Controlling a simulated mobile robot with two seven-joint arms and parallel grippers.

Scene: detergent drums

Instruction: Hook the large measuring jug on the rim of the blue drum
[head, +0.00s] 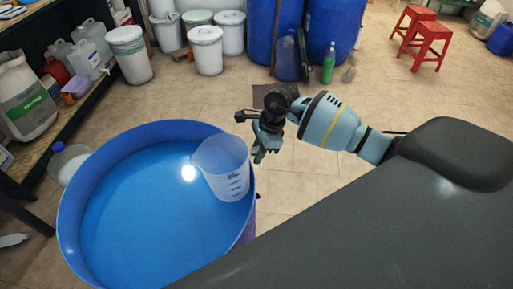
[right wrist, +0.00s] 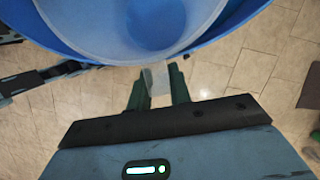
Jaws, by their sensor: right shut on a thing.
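The blue drum (head: 75,205) stands at the left front in the head view, with blue liquid or a blue inner surface showing inside. The large measuring jug (head: 222,168), translucent with dark graduation marks, is at the drum's right rim, its body on the inner side and tilted a little. It also shows in the right wrist view (right wrist: 150,22) above the fingers. My right gripper (head: 259,156) is just outside the rim, shut on the jug's pale handle (right wrist: 156,77). Whether the handle touches the rim is hidden. My left gripper is not in view.
A shelf with jerrycans (head: 22,100) stands at the left. White buckets (head: 207,50) and large blue barrels (head: 335,30) stand at the back. Red stools (head: 432,38) are at the back right. The tiled floor (head: 190,100) between is mostly clear.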

